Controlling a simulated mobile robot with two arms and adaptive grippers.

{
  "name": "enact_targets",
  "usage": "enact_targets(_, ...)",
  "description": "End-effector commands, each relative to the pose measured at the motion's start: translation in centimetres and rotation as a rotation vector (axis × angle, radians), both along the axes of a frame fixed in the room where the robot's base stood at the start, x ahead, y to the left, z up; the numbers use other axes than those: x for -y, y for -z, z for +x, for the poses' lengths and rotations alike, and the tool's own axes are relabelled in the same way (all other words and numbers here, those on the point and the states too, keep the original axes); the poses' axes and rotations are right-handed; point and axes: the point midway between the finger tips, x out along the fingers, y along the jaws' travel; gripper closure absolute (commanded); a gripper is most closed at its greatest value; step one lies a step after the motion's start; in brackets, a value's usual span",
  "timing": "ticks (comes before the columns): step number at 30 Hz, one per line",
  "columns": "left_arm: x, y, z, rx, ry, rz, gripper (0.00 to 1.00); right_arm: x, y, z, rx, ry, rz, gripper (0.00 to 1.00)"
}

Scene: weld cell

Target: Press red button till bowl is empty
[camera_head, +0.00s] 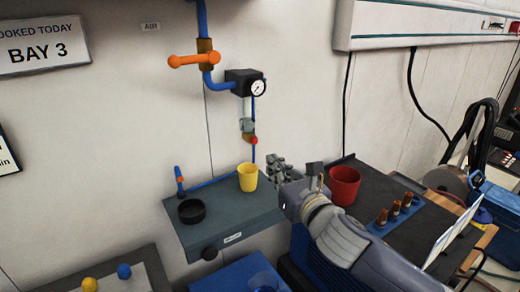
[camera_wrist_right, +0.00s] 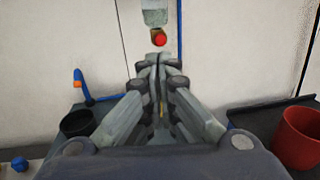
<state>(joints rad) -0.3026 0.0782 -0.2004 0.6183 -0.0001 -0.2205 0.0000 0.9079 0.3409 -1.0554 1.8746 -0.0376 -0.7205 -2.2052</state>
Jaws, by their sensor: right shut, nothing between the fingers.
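The red button (camera_head: 253,140) sits at the brass fitting under the filter bowl (camera_head: 247,108), which hangs below the black regulator on the wall. The button also shows in the right wrist view (camera_wrist_right: 160,40), just above my fingertips. The bowl's lower part (camera_wrist_right: 155,17) looks grey-green there; I cannot tell its liquid level. My right gripper (camera_head: 273,168) is shut and empty, below and to the right of the button in the head view. Its fingers (camera_wrist_right: 158,62) point toward the wall, with no clear contact with the button. My left gripper is not in view.
A yellow cup (camera_head: 248,180) stands on the grey shelf (camera_head: 220,232), below the button. A black dish (camera_head: 191,211) is to its left. A red cup (camera_head: 344,186) stands right of my gripper, near a blue holder (camera_head: 380,226). An orange-handled valve (camera_head: 195,61) is above.

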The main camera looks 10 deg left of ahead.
Motion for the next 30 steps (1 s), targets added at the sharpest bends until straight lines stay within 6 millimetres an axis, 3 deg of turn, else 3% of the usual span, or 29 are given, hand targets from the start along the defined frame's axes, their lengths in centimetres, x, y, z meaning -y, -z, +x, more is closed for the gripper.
enact_targets(6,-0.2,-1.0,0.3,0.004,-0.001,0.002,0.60,-2.3,-0.2,3.1,0.000,0.001,0.002,1.00)
enact_targets(15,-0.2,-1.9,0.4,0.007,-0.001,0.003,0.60,-4.6,0.0,6.0,-0.001,0.000,0.001,1.00)
enact_targets(30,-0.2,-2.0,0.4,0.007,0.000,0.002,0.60,-5.2,0.2,6.8,0.001,0.000,0.000,1.00)
